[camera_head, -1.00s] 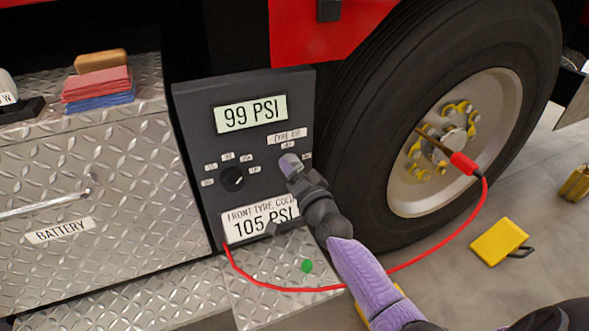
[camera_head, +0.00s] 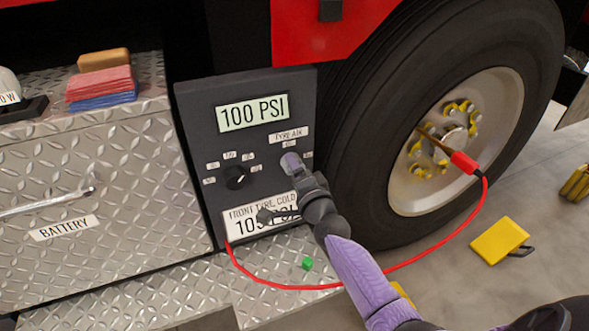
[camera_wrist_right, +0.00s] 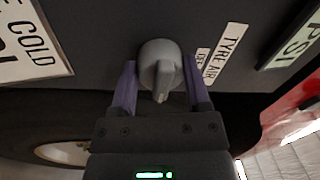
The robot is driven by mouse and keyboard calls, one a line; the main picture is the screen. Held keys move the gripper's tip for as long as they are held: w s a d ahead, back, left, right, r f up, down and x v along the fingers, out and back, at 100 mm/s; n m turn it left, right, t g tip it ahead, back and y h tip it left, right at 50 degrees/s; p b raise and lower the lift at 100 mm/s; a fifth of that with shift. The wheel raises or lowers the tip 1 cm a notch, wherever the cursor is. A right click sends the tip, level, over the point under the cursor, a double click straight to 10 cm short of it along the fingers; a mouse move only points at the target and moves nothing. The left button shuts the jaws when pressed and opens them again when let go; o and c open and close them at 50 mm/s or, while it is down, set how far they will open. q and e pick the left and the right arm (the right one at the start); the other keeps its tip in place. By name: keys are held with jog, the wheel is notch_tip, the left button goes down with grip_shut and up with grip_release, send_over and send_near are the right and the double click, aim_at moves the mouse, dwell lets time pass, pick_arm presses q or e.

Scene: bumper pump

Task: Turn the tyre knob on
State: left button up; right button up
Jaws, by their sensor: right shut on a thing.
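The tyre knob is a grey round knob (camera_wrist_right: 160,70) below the "TYRE AIR" label (camera_head: 288,135) on the dark pump panel (camera_head: 195,130). My right gripper (camera_wrist_right: 160,88) is shut around the knob, with a purple finger on each side in the right wrist view. In the head view my right gripper (camera_head: 291,163) covers the knob. The display (camera_head: 251,112) reads 100 PSI. The plate below reads "FRONT TYRE, COLD" (camera_head: 262,212) and its number is partly hidden. My left gripper is not in view.
A black selector knob (camera_head: 236,177) sits left of my gripper. A red hose (camera_head: 450,235) runs from the panel to the wheel (camera_head: 405,180). A yellow chock (camera_head: 499,241) lies on the floor. A small green piece (camera_head: 307,264) lies on the metal step. Cloths (camera_head: 99,88) lie at the upper left.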

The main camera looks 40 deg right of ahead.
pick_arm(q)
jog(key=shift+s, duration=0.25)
pick_arm(e)
jog(key=o, duration=1.3)
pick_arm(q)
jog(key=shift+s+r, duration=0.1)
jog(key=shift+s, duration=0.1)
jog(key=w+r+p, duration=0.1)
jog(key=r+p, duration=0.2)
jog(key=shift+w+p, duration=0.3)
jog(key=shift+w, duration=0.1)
pick_arm(e)
jog(key=v, duration=1)
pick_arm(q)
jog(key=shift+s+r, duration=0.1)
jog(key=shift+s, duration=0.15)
